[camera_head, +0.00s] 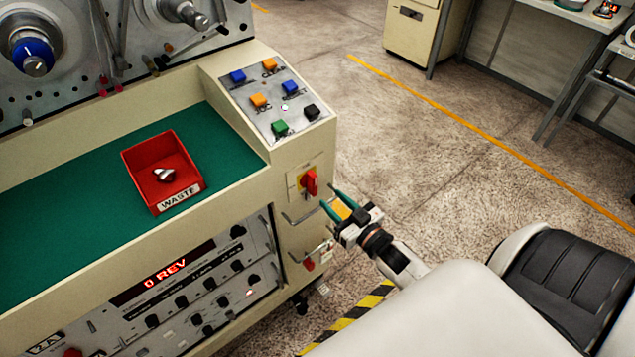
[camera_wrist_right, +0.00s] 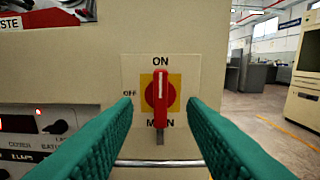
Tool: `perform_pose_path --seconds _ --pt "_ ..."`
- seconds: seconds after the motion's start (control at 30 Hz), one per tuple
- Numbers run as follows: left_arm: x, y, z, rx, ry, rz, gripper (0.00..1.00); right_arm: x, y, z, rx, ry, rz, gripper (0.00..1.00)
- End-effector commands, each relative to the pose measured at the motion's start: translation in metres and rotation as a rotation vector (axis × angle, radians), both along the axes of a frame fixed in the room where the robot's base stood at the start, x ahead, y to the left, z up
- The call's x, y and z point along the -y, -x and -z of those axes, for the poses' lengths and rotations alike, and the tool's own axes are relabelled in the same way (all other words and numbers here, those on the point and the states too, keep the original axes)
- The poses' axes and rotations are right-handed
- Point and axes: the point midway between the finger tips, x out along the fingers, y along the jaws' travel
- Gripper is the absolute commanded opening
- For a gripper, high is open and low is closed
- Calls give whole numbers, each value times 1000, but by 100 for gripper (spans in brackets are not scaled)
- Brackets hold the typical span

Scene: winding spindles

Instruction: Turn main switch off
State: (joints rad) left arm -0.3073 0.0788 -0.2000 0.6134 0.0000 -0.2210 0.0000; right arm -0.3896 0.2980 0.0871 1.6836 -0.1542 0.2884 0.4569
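The main switch (camera_head: 310,183) is a red rotary handle on a yellow plate, on the cream end face of the winding machine. In the right wrist view the red handle (camera_wrist_right: 159,98) stands vertical, in line with ON above it; OFF is printed at its left. My right gripper (camera_head: 341,207) is open in front of the switch. Its two green fingers are on either side of the handle in the right wrist view (camera_wrist_right: 160,112), apart from it, with nothing between them. My left gripper is not in view.
A metal bar handle (camera_wrist_right: 160,163) runs just below the switch. A sloping panel of coloured buttons (camera_head: 275,95) is above it. A red WASTE tray (camera_head: 130,165) with metal pieces stands on the green mat (camera_head: 50,235).

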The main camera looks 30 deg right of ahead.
Motion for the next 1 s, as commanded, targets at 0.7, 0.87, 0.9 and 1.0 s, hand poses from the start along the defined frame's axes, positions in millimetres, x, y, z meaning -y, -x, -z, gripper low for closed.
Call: perform_pose_path --seconds 0.7,0.87,0.9,1.0 --pt "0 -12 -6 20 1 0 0 -6 -73 0 -3 0 1 38" --pt "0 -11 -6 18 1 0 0 -6 -73 0 -3 0 1 27" --pt "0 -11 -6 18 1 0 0 -6 -73 0 -2 0 1 20" --pt "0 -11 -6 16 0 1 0 -6 -73 0 -2 0 1 4"
